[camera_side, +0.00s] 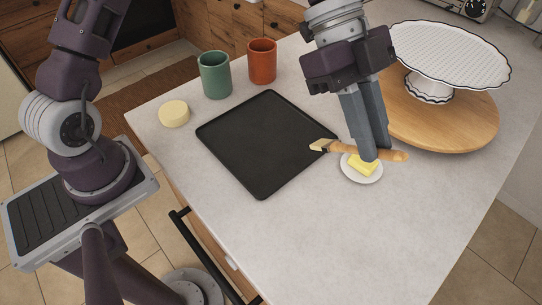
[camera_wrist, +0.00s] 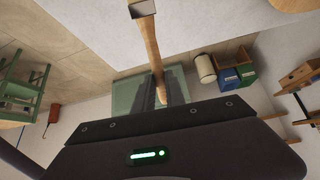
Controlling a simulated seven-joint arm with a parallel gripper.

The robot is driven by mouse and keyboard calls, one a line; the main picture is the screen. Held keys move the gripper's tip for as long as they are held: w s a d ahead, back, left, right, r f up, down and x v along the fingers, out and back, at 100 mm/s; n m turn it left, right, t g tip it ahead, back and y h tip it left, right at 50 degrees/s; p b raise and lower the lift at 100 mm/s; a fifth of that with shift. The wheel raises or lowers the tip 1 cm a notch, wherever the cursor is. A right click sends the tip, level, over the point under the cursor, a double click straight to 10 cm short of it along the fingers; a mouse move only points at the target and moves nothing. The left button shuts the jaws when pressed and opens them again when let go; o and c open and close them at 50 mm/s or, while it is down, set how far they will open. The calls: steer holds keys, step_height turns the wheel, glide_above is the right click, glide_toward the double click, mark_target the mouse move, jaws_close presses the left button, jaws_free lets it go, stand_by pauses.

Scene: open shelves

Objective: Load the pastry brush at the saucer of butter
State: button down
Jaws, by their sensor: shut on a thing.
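My gripper (camera_side: 368,152) points down over the right part of the counter and is shut on the wooden handle of the pastry brush (camera_side: 392,156). The brush lies roughly level, with its pale bristle head (camera_side: 322,146) to the left, over the tray's right corner. The white saucer (camera_side: 374,177) with a yellow piece of butter (camera_side: 360,167) stands just beneath the gripper, partly hidden by the fingers. I cannot tell whether the handle touches the butter. In the wrist view the brush (camera_wrist: 150,42) runs up from my fingertips (camera_wrist: 160,90), its metal band near the top edge.
A black tray (camera_side: 262,150) lies left of the saucer. A green cup (camera_side: 215,78), an orange cup (camera_side: 262,62) and a pale round block (camera_side: 174,113) stand behind it. A white cake stand (camera_side: 440,55) on a round wooden board (camera_side: 470,125) is close on the right. The front counter is clear.

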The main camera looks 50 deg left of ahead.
steer(key=w+d+r+n+h, duration=0.15)
steer(key=w+h, duration=0.25)
steer(key=w, duration=0.7)
steer(key=shift+t, duration=0.4)
steer(key=shift+s+f, duration=0.1)
steer(key=shift+f, duration=3.25)
step_height(320, 180, up, 7)
